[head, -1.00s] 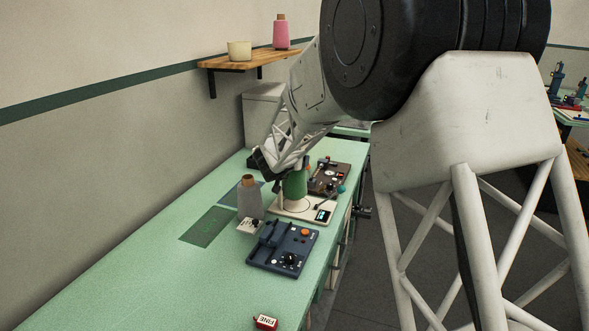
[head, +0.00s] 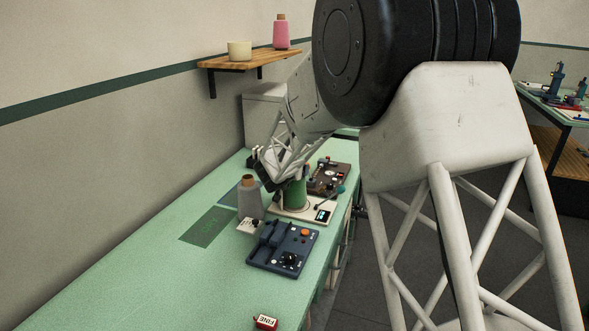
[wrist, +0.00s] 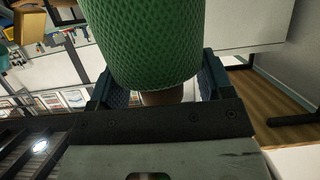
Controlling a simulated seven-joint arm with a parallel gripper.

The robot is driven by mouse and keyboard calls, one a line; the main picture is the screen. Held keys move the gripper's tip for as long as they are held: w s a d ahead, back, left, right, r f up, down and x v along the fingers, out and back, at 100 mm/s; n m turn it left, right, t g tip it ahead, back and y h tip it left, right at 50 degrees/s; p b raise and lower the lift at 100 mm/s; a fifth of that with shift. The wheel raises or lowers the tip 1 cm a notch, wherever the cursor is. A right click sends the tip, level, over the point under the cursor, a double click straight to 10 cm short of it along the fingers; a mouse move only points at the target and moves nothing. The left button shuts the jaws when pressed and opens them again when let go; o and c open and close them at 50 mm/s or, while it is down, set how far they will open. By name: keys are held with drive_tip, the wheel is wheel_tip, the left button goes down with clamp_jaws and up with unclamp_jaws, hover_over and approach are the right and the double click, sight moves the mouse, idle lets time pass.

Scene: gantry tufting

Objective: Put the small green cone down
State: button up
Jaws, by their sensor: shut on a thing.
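The small green cone (head: 294,194) is in my gripper (head: 279,172), over the white device with a small dark display (head: 322,215) on the bench. I cannot tell whether its base touches that device. In the wrist view the green cone (wrist: 145,40) fills the upper middle, its mesh-like surface close to the camera. Its brown tip (wrist: 163,97) shows between the two fingers of my gripper (wrist: 157,88), which is shut on it. In the head view the tip is hidden by my gripper.
A grey cone with a brown top (head: 249,203) stands left of the green one. A blue device (head: 284,248) is in front, a brown device (head: 330,177) behind. A dark green mat (head: 205,228) lies bare at left. A red-and-white box marked FINE (head: 265,321) is at the near edge.

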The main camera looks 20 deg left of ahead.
drive_tip(key=shift+f, duration=0.15)
drive_tip(key=o, duration=1.3)
drive_tip(key=shift+o, duration=0.2)
drive_tip(key=shift+v, duration=0.75)
drive_tip(key=v, duration=1)
drive_tip(key=shift+s+r, duration=0.2)
drive_tip(key=shift+r, duration=0.1)
